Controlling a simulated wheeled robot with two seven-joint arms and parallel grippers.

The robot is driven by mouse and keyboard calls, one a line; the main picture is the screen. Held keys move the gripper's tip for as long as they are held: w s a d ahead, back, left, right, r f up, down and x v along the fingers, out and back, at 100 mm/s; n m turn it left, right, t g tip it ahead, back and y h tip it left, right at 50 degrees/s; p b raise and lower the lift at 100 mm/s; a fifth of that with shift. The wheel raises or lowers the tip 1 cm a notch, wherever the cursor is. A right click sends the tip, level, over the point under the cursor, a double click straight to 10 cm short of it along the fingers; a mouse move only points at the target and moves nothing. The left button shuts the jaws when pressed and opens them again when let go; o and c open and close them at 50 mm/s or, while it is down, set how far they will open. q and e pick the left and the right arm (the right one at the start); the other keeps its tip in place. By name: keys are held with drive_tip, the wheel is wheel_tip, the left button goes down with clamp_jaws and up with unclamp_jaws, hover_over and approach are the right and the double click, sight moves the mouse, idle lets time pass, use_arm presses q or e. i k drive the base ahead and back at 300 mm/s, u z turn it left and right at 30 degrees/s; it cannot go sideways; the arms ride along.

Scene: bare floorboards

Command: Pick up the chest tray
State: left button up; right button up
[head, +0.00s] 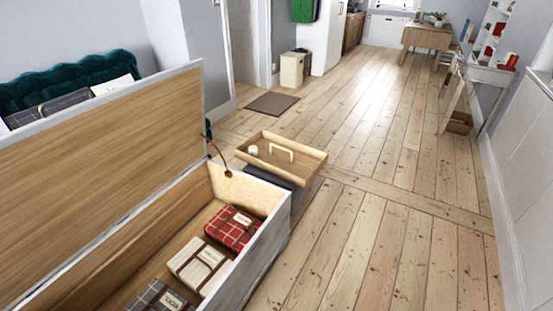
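The chest tray (312,161) is a shallow light-wood tray with low rims, just beyond the open chest's right end. It appears to rest on a dark grey block (272,179), though their contact is partly hidden. A pale handle (281,152) stands at the tray's far side, and a small white round item (253,150) is beside it. The open chest (268,240) has grey-white outer walls and a wooden inside. Its lid (120,155) is raised. Neither of my grippers shows in the head view.
Inside the chest lie a red plaid bundle (233,228), a cream one (199,265) and a grey one (160,297). A thin curved lid stay (222,160) rises near the tray. Bare floorboards (370,220) are clear to the right.

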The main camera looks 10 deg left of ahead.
sight(298, 164)
drive_tip(key=z, duration=0.65)
drive_tip(key=i, duration=5.45)
drive_tip(key=u, duration=3.3)
drive_tip(key=i, duration=0.5)
drive_tip(key=u, duration=0.05)
